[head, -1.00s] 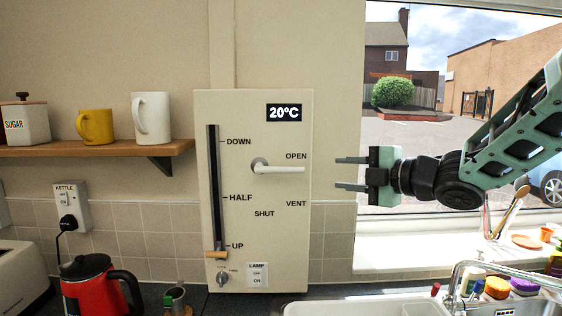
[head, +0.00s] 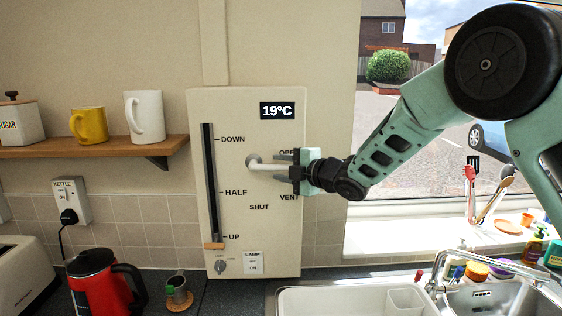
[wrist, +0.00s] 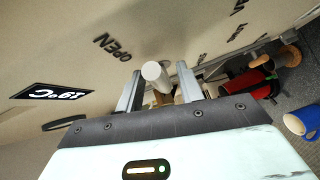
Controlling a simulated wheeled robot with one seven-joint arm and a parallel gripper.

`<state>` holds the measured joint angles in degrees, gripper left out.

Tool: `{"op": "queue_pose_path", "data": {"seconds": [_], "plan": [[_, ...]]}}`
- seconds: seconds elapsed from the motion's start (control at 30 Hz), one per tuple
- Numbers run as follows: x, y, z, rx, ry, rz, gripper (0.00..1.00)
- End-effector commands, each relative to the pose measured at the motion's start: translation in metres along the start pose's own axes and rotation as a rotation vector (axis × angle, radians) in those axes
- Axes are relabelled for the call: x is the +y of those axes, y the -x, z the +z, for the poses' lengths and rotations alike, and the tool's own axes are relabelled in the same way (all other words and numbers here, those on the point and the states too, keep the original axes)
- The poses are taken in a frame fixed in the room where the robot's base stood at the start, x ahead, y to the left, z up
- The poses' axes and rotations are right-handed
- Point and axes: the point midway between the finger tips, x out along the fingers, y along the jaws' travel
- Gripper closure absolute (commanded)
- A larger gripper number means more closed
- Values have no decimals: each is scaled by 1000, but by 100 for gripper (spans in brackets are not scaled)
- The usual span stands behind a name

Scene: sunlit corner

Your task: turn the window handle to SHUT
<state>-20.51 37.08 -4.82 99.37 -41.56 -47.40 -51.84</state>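The white window handle (head: 266,166) is a lever on the cream panel (head: 235,120). It points right, roughly level, just below the OPEN label, which my gripper partly covers. VENT is lower right and SHUT (head: 259,207) is below the pivot. My gripper (head: 284,167) is at the lever's free end, with a finger above and a finger below it. In the wrist view the handle's round end (wrist: 154,70) is between the two fingers, with a gap visible on each side, so my gripper is open around it.
A slider (head: 213,245) at UP runs along the panel's left side; a knob (head: 221,266) and a lamp switch (head: 253,262) are below. A shelf with mugs (head: 100,146) is at left. The sink (head: 350,303) and a red kettle (head: 95,290) are below.

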Motion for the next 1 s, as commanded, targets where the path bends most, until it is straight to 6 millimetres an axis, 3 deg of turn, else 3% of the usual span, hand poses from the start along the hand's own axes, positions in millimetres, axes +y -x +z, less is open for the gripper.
{"op": "queue_pose_path", "data": {"seconds": [0.37, 0.5, 1.0], "plan": [[-1, -5, 0, 0, 0, 0, 63], [-1, -5, 0, 0, 0, 0, 100], [-11, -6, 2, 10, -41, 41, 100]]}}
